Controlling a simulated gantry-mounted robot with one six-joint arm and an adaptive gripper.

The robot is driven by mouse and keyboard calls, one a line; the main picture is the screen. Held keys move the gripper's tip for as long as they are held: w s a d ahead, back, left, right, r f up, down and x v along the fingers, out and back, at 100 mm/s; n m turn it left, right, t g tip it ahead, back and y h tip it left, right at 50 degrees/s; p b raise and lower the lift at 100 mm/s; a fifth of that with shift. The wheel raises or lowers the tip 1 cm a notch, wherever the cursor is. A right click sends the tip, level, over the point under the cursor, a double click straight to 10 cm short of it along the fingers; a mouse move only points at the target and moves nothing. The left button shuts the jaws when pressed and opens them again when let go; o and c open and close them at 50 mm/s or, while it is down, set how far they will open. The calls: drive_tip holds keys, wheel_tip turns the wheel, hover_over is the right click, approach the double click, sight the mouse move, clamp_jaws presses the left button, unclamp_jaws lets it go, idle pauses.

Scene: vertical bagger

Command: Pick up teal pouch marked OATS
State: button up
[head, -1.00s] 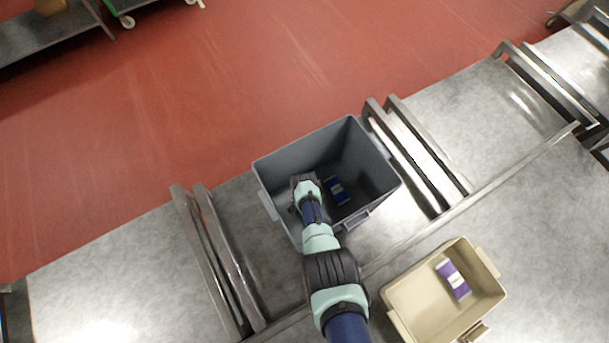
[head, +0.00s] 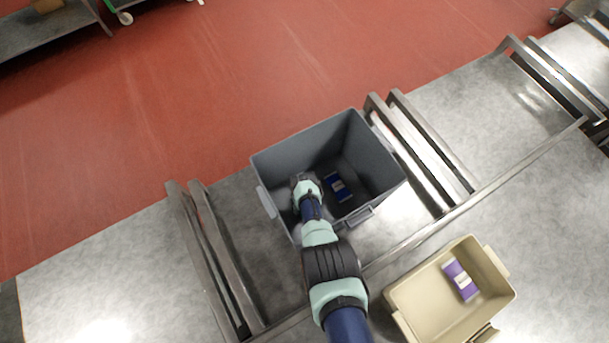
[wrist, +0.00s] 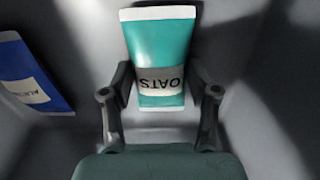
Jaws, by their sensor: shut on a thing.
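The teal pouch marked OATS (wrist: 160,48) stands between the fingers of my gripper (wrist: 160,92) in the wrist view. The gripper is shut on the pouch, with a finger against each side. The pouch has a white top edge and a grey label that reads upside down here. In the head view my gripper (head: 305,184) is down inside the grey bin (head: 285,160), at its left part, and my arm hides the pouch.
A blue pouch (head: 338,187) lies on the bin floor right of my gripper; it also shows in the wrist view (wrist: 38,75) at left. A beige bin (head: 425,318) holding a purple pouch (head: 460,280) stands at lower right. Metal rails (head: 425,150) flank the grey bin.

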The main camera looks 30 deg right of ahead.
wheel_tip(320, 180, up, 20)
drive_tip(key=p, duration=1.3)
